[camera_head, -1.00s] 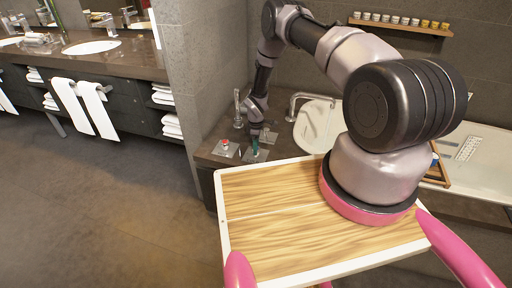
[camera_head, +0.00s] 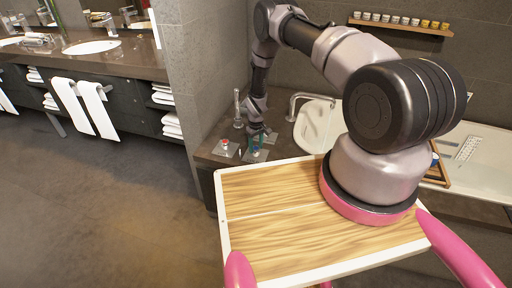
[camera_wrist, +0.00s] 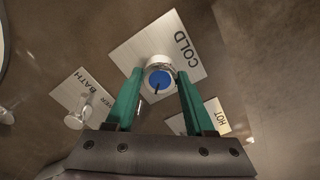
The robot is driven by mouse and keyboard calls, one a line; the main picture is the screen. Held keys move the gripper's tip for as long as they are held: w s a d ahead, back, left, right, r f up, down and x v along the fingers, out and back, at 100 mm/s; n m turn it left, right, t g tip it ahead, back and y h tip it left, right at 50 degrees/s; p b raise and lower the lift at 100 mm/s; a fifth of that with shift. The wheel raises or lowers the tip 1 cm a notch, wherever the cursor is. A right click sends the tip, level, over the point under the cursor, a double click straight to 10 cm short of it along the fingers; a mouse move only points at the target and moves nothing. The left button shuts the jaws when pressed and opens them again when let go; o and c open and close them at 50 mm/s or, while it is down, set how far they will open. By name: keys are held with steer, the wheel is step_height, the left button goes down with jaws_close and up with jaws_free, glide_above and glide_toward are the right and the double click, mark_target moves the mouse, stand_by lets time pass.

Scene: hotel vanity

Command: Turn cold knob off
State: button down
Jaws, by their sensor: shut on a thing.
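The cold knob (camera_wrist: 159,77) is a silver cylinder with a blue top and a dark pointer mark, on a square metal plate (camera_wrist: 130,48) lettered COLD in the wrist view. My gripper (camera_wrist: 158,82) has its two green fingers on either side of this knob and is shut on it. In the head view my gripper (camera_head: 257,142) points down at the counter's near edge and mostly hides the knob.
A HOT plate (camera_wrist: 212,117) lies partly behind the right finger. A BATH plate (camera_wrist: 72,92) with a silver knob (camera_wrist: 76,121) is at the left. The red-topped knob (camera_head: 225,143) stands left of my gripper, and a curved faucet (camera_head: 300,98) stands behind.

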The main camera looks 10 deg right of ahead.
mark_target(256, 148)
steer(key=m, duration=0.4)
steer(key=shift+m, duration=2.2)
steer(key=shift+c, duration=1.3)
jaws_free()
step_height(256, 148, up, 11)
